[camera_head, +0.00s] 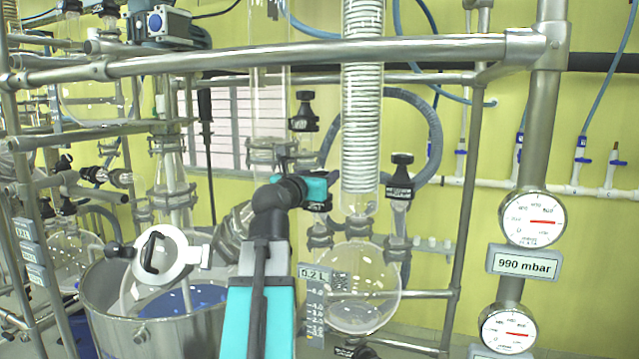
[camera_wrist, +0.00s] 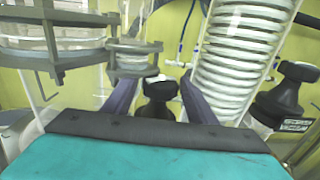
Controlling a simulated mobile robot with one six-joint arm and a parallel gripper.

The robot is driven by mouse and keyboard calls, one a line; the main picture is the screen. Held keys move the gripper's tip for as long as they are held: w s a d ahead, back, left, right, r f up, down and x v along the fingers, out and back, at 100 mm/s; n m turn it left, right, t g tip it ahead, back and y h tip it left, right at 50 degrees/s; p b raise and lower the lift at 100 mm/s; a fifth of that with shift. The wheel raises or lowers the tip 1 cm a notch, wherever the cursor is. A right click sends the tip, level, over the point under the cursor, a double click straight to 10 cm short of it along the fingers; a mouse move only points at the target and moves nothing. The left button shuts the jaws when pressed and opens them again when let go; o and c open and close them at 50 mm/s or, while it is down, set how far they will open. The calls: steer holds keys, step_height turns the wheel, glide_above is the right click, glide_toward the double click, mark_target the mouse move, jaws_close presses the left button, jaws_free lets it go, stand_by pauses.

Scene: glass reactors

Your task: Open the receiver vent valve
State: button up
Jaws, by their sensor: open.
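My gripper (camera_wrist: 160,84) is open, with its two dark fingers apart in the wrist view. A black-capped valve (camera_wrist: 159,97) shows between the fingers; I cannot tell its depth, and no contact is visible. A second black valve (camera_wrist: 286,96) with a small label is to the right, outside the fingers. In the head view, one black valve (camera_head: 305,110) is above my gripper (camera_head: 316,188), and the labelled one (camera_head: 401,175) is to its right. I cannot tell which is the receiver vent valve. The round glass receiver (camera_head: 360,287) hangs below the coil, marked 0.2 L.
The glass coil condenser (camera_head: 363,100) stands close to the right of my gripper. A steel frame bar (camera_head: 300,55) crosses above. A steel vessel (camera_head: 150,325) is at lower left. A gauge (camera_head: 532,217) and 990 mbar display (camera_head: 524,264) are on the right post.

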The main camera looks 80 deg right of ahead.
steer(key=shift+d+m+g+y+b, duration=0.1)
steer(key=shift+m+g+y+b, duration=0.2)
steer(key=shift+m+g+b, duration=0.6)
steer(key=shift+w+m+g+y+b, duration=0.1)
steer(key=shift+m+g+y+b, duration=0.45)
steer(key=shift+g, duration=0.4)
steer(key=shift+w+m+g+y+b, duration=0.1)
steer(key=shift+m+g+y+b, duration=0.4)
steer(key=shift+g, duration=0.45)
steer(key=shift+s+r+m+g+y, duration=0.1)
steer(key=shift+m+g+y, duration=0.45)
steer(key=shift+m+g, duration=0.35)
steer(key=shift+s+m+g+y, duration=0.1)
steer(key=shift+m+g+y, duration=0.25)
steer(key=shift+g+y, duration=0.25)
steer(key=c, duration=0.9)
steer(key=shift+o, duration=0.2)
steer(key=shift+s+a+n+t+h+p, duration=0.1)
steer(key=shift+a+n+t+h+p, duration=0.1)
steer(key=shift+n+t+h+p, duration=0.3)
steer(key=n+t+h+p, duration=0.2)
steer(key=t+p, duration=0.1)
steer(key=p, duration=0.3)
steer(key=shift+n+t+h+p, duration=0.3)
steer(key=shift+n+t, duration=0.1)
